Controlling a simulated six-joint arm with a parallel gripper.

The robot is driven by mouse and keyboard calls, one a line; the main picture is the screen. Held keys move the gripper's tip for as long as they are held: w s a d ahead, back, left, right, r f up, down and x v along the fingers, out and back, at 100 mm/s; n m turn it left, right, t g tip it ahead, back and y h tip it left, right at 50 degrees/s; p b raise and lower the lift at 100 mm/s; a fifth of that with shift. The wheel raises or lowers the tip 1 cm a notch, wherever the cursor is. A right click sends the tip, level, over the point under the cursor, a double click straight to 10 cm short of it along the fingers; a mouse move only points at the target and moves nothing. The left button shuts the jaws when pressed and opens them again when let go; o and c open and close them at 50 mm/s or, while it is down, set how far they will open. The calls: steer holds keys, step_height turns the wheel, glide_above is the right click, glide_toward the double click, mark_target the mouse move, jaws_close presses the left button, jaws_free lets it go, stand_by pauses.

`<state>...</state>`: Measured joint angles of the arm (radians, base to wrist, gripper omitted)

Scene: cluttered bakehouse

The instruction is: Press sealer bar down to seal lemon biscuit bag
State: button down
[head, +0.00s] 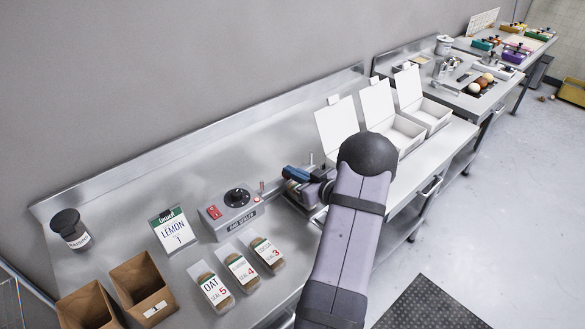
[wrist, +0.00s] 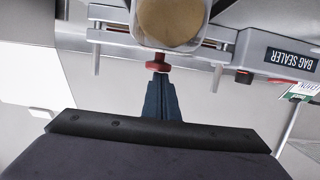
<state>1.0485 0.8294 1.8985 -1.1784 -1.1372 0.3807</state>
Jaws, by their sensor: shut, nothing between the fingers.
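The bag sealer's grey control box (head: 232,213) stands on the steel bench, with a dial and red switch; its label also shows upside down in the wrist view (wrist: 290,58). The sealer's long bar assembly (wrist: 110,32) crosses the top of the wrist view. A clear bag with a round pale biscuit (wrist: 170,22) lies across it, partly cut off. A red knob (wrist: 157,64) sits at its middle. My gripper (wrist: 160,84) is shut and empty, its tips at or just short of the knob; contact is unclear. In the head view my gripper (head: 308,184) and arm hide much of the sealer.
An order card (head: 172,230) reads LEMON 1. Oat and other labelled biscuit bags (head: 214,292) lie in front of the control box. Open white boxes (head: 378,105) stand right of my arm. Brown boxes (head: 142,288) and a dark-lidded jar (head: 70,228) are at left.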

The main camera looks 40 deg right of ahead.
mark_target(292, 184)
step_height(292, 184, up, 5)
steer(key=p, duration=0.3)
steer(key=shift+f, duration=0.2)
steer(key=shift+s+d+f+b, duration=0.1)
steer(key=shift+s+f+b, duration=0.1)
steer(key=shift+s+b, duration=0.2)
steer(key=shift+s+f+b, duration=0.15)
steer(key=shift+s+b, duration=0.1)
steer(key=shift+s, duration=0.25)
steer(key=b+v, duration=0.2)
steer(key=v, duration=0.6)
steer(key=shift+r, duration=0.35)
